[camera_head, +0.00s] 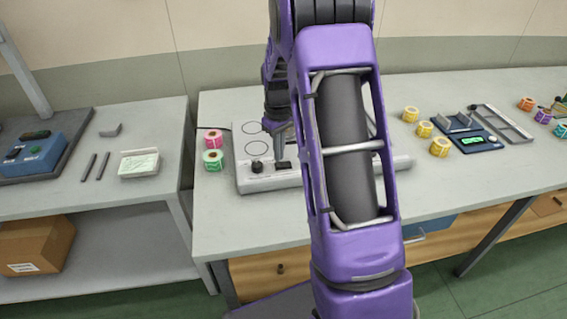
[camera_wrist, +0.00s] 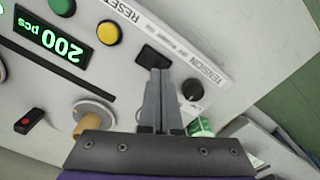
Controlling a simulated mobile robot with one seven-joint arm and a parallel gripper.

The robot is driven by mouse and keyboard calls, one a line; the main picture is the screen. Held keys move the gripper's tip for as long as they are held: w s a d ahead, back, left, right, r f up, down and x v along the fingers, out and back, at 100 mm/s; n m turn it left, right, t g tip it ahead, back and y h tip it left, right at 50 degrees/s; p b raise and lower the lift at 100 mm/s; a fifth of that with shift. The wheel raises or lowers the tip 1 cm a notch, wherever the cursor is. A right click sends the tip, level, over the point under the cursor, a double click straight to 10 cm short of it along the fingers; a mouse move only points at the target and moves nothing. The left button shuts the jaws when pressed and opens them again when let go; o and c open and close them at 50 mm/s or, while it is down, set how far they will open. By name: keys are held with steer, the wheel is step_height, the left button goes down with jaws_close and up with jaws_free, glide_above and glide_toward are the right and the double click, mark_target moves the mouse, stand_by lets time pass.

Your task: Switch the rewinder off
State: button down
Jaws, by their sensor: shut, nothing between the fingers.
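The rewinder (camera_head: 243,178) is a pale grey machine on the middle table, largely hidden behind my purple arm. In the wrist view its panel (camera_wrist: 160,20) bears a black rocker switch (camera_wrist: 150,54) beside the RESET and TENSION lettering, and a black tension knob (camera_wrist: 192,90). The switch (camera_head: 284,164) also shows in the head view. My gripper (camera_wrist: 160,70) is shut and empty, its tips at the edge of the switch; I cannot tell whether they touch it. The green display (camera_wrist: 50,38) is lit and reads 200 pcs.
A spindle with a tan core (camera_wrist: 90,130) stands near my gripper. Pink (camera_head: 213,138) and green (camera_head: 213,158) rolls stand left of the machine.

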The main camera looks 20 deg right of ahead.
mark_target(279, 163)
steer(key=shift+f+b, duration=0.65)
steer(key=shift+f, duration=0.4)
stand_by(0.4)
steer(key=shift+r+p, duration=2.5)
steer(key=shift+r, duration=1.1)
steer(key=shift+w, duration=0.1)
